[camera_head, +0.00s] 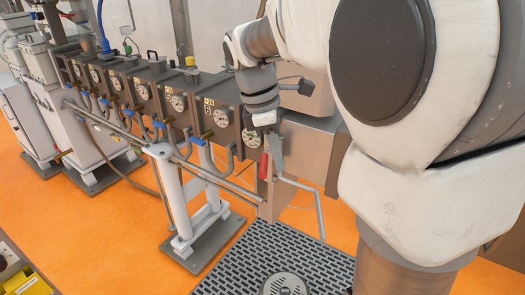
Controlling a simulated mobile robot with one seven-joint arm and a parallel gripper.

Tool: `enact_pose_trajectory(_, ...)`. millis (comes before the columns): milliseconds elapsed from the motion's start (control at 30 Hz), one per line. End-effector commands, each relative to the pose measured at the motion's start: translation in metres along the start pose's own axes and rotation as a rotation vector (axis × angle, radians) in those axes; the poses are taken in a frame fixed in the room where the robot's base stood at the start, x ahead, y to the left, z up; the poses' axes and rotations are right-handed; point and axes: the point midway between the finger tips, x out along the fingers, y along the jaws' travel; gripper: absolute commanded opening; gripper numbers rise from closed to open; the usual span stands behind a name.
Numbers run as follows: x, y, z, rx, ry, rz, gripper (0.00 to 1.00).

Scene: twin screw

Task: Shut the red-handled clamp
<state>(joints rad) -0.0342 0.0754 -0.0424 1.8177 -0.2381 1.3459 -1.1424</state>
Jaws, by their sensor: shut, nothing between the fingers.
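The red handle (263,167) shows as a small upright red piece beside the grey end block of the twin-screw machine, right of the last barrel section. The rest of the clamp is too small and partly hidden to make out. My gripper (277,164) points down from the arm just right of the red handle, very close to it in the picture. Its fingers are shut with nothing seen between them. I cannot tell whether they touch the handle.
A row of grey barrel sections (142,90) with dials runs to the upper left. Pipes (215,180) run along its front, above a white stand (178,195). A bent grey rod (318,210) sticks out right of the handle. A dark grating (270,255) lies below on the orange floor.

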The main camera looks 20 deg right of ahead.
Motion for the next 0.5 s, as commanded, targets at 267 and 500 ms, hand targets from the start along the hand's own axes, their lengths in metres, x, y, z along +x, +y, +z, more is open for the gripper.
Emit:
enact_pose_trajectory(267,0.045,-0.001,0.0,0.002,-0.003,-0.005,0.0)
enact_pose_trajectory(500,0.096,-0.001,0.0,0.001,-0.002,-0.006,0.0)
